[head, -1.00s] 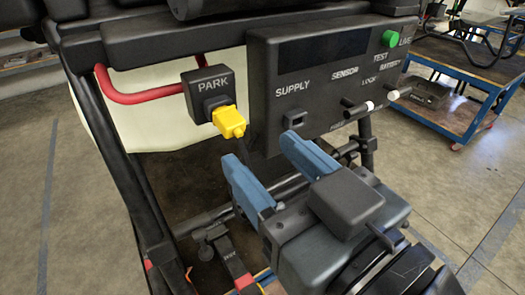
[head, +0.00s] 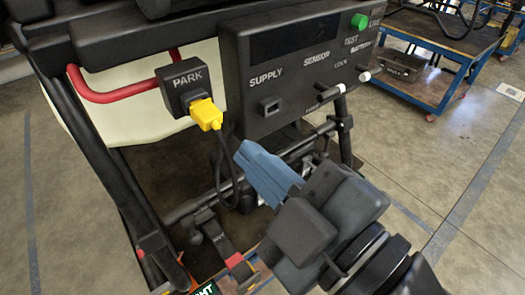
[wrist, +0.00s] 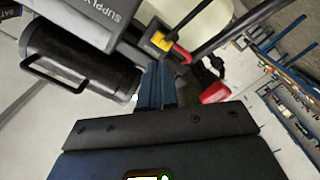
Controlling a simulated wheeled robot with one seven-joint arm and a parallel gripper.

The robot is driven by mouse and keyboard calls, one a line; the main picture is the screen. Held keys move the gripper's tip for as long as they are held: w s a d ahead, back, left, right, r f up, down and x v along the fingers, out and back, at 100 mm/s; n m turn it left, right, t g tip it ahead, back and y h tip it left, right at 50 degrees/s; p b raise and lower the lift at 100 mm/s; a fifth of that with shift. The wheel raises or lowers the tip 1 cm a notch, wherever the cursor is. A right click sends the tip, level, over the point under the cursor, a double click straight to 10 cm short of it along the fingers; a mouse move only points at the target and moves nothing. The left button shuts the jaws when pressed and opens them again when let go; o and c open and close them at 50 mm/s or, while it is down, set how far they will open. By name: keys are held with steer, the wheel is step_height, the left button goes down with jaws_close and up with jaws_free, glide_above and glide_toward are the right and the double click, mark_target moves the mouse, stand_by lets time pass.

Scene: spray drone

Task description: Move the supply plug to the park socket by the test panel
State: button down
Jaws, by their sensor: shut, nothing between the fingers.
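The yellow supply plug (head: 206,114) sits in the black park socket (head: 183,86) at the left of the test panel. A dark cable hangs from it. The SUPPLY socket (head: 270,106) on the grey test panel (head: 300,75) is empty. My gripper (head: 246,150) has its blue fingers together, with nothing between them, below the panel and to the lower right of the plug, apart from it. In the wrist view the shut blue fingers (wrist: 154,75) point up the picture, and the yellow plug (wrist: 160,41) shows just beyond their tips.
The panel carries a green button (head: 359,21) and two white-tipped levers (head: 335,91). Black frame tubes surround the space below. A blue cart (head: 440,70) stands at the back right; the floor at right is clear.

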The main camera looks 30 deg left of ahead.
mark_target(214, 119)
steer(key=shift+n, duration=0.5)
steer(key=shift+p+x, duration=1.55)
steer(key=shift+x, duration=1.4)
steer(key=shift+w+a, duration=0.2)
steer(key=shift+a, duration=0.05)
steer(key=shift+f, duration=0.1)
steer(key=shift+b+v, duration=0.65)
steer(key=shift+v, duration=0.3)
steer(key=b+v, duration=0.2)
steer(key=v, duration=0.6)
steer(key=shift+d+b, duration=0.3)
steer(key=shift+b, duration=0.05)
steer(key=shift+s, duration=0.15)
